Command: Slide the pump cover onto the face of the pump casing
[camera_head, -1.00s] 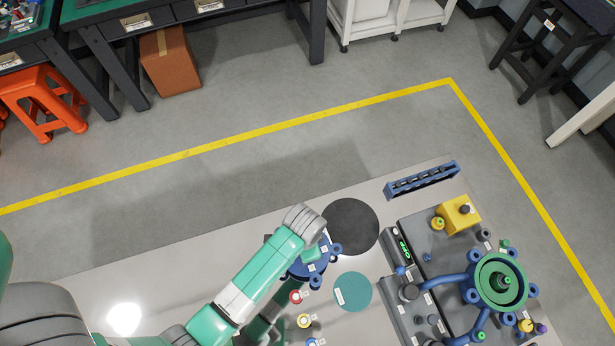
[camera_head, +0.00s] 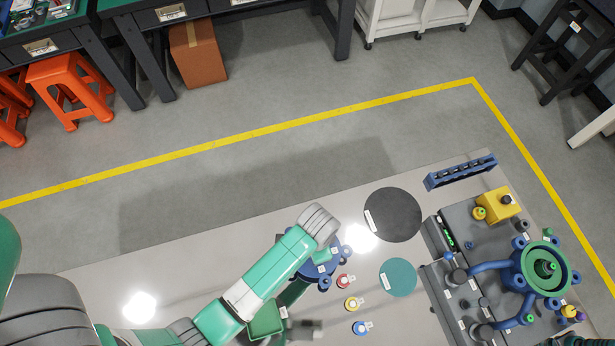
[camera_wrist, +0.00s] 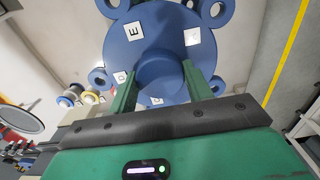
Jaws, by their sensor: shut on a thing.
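The pump cover (camera_head: 318,272) is a blue round part with several ring-shaped lugs on its rim. In the wrist view the cover (camera_wrist: 150,52) fills the upper middle, with white letter tags, E among them, and a round boss. My gripper (camera_wrist: 160,84) is shut on that boss, one green finger on each side. In the head view my wrist and arm hide part of the cover. The pump casing (camera_head: 565,270) is at the right, with a green ring, blue lugs and a green hub, joined to blue pipes. The cover is well apart from it, to its left.
A black disc (camera_head: 392,214) and a teal disc (camera_head: 398,278) lie between cover and casing. Red, yellow (camera_head: 352,303) and blue tagged parts stand near the cover. A blue rack (camera_head: 460,172) and a yellow box (camera_head: 500,205) are at the back right.

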